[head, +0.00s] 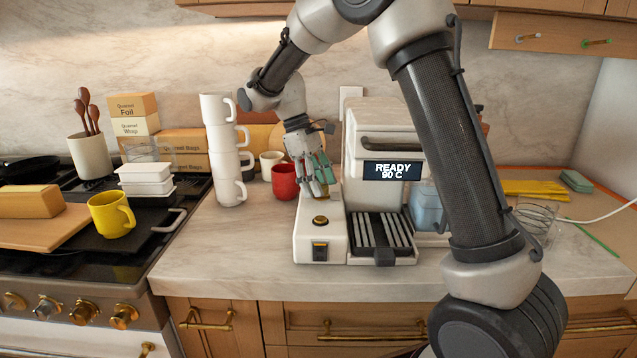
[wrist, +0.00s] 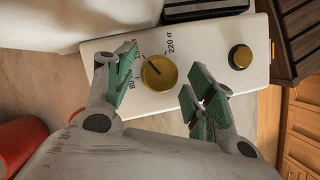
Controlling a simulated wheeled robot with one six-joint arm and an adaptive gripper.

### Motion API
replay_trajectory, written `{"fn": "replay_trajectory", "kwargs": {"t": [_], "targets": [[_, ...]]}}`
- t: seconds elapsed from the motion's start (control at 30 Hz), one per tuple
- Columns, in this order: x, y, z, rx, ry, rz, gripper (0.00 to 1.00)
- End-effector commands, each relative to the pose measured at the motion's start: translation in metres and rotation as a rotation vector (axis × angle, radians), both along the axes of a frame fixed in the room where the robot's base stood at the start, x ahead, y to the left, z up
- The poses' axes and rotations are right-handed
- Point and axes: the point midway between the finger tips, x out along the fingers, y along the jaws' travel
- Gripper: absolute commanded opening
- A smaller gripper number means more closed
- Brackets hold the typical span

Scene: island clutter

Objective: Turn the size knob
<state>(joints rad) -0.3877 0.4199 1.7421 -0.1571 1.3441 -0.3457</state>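The size knob (wrist: 159,73) is a round brass dial with a dark pointer line on a white panel in the wrist view. Printed marks around it include 80 and 220; the pointer slants toward the partly covered middle mark. The panel belongs to the white coffee machine (head: 320,222), whose display (head: 392,171) reads READY 90 C.
A brass button (wrist: 240,57) sits on the same panel, right of the knob. A red mug (head: 285,182) stands close left of my gripper, with a tall stack of white mugs (head: 222,150) farther left. Counter (head: 240,240) in front is clear.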

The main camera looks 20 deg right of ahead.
Motion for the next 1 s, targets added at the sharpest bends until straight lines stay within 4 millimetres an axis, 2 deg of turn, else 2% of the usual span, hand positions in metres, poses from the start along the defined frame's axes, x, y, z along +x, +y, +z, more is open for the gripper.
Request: {"fn": "replay_trajectory", "kwargs": {"t": [0.17,0.27,0.7,0.83,1.0], "targets": [[0.0,0.0,0.001,0.0,0.0,0.0,0.55],[0.003,0.003,0.008,0.0,0.0,0.0,0.55],[0.027,0.027,0.09,0.001,-0.003,0.0,0.55],[0.031,0.032,0.104,0.0,0.0,0.0,0.55],[0.032,0.033,0.111,0.0,0.0,0.0,0.55]]}}
